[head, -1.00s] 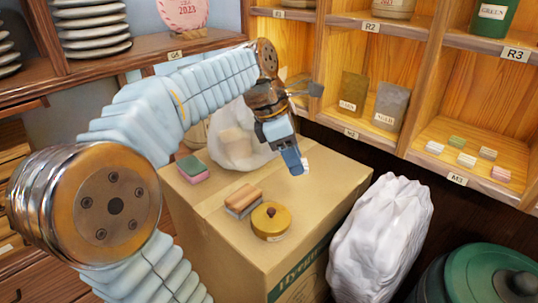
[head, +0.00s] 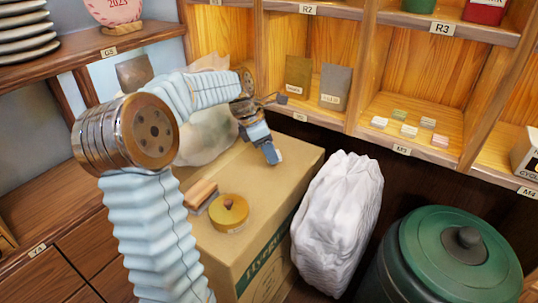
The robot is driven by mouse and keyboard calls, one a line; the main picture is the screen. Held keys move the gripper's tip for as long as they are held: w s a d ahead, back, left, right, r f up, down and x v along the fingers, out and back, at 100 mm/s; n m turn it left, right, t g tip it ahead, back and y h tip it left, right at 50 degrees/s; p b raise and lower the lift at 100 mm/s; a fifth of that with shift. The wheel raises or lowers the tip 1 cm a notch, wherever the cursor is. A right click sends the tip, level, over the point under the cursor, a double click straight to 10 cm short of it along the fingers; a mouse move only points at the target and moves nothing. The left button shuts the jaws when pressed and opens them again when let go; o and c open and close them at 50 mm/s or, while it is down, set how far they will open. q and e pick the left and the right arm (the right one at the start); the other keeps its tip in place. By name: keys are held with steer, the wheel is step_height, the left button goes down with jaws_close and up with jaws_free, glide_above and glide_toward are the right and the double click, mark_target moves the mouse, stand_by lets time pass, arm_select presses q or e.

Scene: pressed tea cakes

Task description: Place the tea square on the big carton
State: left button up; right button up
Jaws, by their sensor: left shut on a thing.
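The big carton (head: 285,185) stands in the middle of the head view, its flat tan top partly bare. My left gripper (head: 271,154) points down over the back part of that top, close above or at it; I cannot tell whether it touches. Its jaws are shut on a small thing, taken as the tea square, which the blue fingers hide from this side. Several small tea squares (head: 409,130) in pale, green and pink tones lie on the shelf labelled M3. My right gripper is not in view.
A translucent bag (head: 205,135) is behind my left arm. A white sack (head: 338,220) and green lidded bin (head: 460,255) stand right of the carton. Two pouches stand on the shelf.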

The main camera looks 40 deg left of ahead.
arm_select(q)
steer(key=shift+s+f, duration=0.1)
steer(key=shift+f, duration=0.8)
steer(key=shift+f, duration=0.1)
steer(key=o, duration=1)
steer(key=p+v, duration=0.1)
steer(key=v, duration=1.1)
